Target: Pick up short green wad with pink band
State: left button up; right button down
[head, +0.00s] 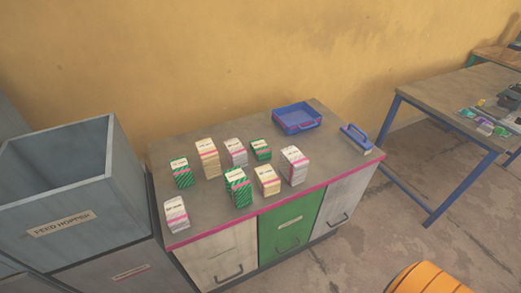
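Several upright wads stand on the grey top of a counter (195,233). Three are green striped. A short green wad (261,150) stands at the back, in front of the blue tray, with a pinkish band across it. Another green wad (182,173) stands at the left, also with a pinkish mark. A taller green wad (238,188) stands near the front middle, also with pink on it. The band details are small and hard to tell. Neither of my grippers is in view.
Cream wads (208,158) (267,180) and whitish wads (236,153) (293,166) (176,213) stand close around. A blue tray (297,118) and a blue-handled item (356,138) lie to the right. A feed hopper (60,215) stands left; a worktable (440,98) stands right.

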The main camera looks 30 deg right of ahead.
aim_at(260, 150)
jog(key=l+z, duration=0.1)
jog(key=l, duration=0.35)
jog(key=i+l+z, duration=0.15)
jog(key=l, duration=0.35)
jog(key=l+z, duration=0.1)
jog(key=l, duration=0.35)
jog(key=i+l+z, duration=0.15)
jog(key=l, duration=0.3)
jog(key=i+l+z, duration=0.1)
jog(key=l, duration=0.35)
